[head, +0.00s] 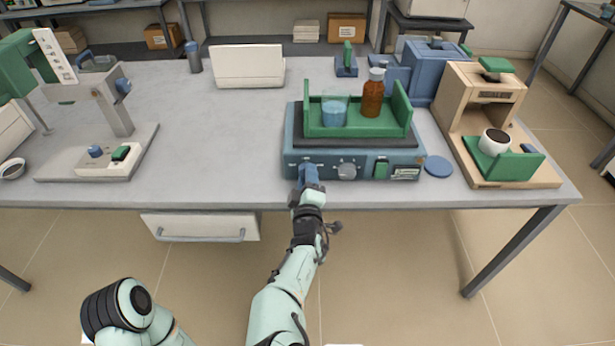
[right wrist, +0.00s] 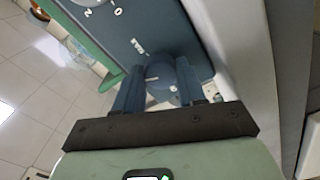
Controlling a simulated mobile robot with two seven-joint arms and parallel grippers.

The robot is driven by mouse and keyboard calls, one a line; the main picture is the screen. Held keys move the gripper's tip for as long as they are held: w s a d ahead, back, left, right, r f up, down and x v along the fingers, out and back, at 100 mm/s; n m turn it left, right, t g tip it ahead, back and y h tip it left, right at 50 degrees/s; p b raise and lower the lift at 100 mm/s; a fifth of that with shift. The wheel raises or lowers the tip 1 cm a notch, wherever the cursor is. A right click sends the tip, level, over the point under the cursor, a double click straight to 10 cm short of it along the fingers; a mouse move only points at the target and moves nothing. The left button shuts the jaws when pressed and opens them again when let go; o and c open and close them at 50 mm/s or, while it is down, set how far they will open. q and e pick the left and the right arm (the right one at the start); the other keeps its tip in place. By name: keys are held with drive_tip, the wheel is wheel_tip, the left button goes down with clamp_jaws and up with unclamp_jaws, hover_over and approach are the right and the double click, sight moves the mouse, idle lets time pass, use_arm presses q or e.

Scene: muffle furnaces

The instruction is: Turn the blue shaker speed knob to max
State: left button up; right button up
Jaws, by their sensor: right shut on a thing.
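The blue shaker (head: 295,145) stands near the front edge of the bench, with a green tray (head: 352,130) on top. The blue speed knob is hidden behind my right gripper (head: 309,178) in the head view. In the right wrist view the round knob (right wrist: 161,76), with a short white mark, sits between the two blue fingers of my right gripper (right wrist: 160,85), which is shut on it. My left gripper is out of view.
The tray holds a beaker of blue liquid (head: 334,110) and a brown bottle (head: 373,95). A beige machine (head: 455,110) stands right. The bench (head: 225,150) is clear left of the shaker.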

drive_tip(key=m, duration=0.3)
drive_tip(key=shift+r, duration=0.2)
drive_tip(key=m, duration=0.2)
drive_tip(key=shift+m, duration=0.3)
drive_tip(key=m, duration=0.2)
drive_tip(key=shift+m, duration=0.3)
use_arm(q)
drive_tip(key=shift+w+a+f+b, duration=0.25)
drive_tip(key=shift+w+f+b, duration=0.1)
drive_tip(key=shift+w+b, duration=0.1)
use_arm(e)
drive_tip(key=shift+m, duration=1.5)
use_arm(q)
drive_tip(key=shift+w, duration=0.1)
use_arm(e)
drive_tip(key=o, duration=1.1)
drive_tip(key=shift+w+a+f, duration=0.1)
drive_tip(key=shift+f, duration=0.05)
drive_tip(key=shift+c, duration=0.2)
drive_tip(key=shift+f, duration=0.1)
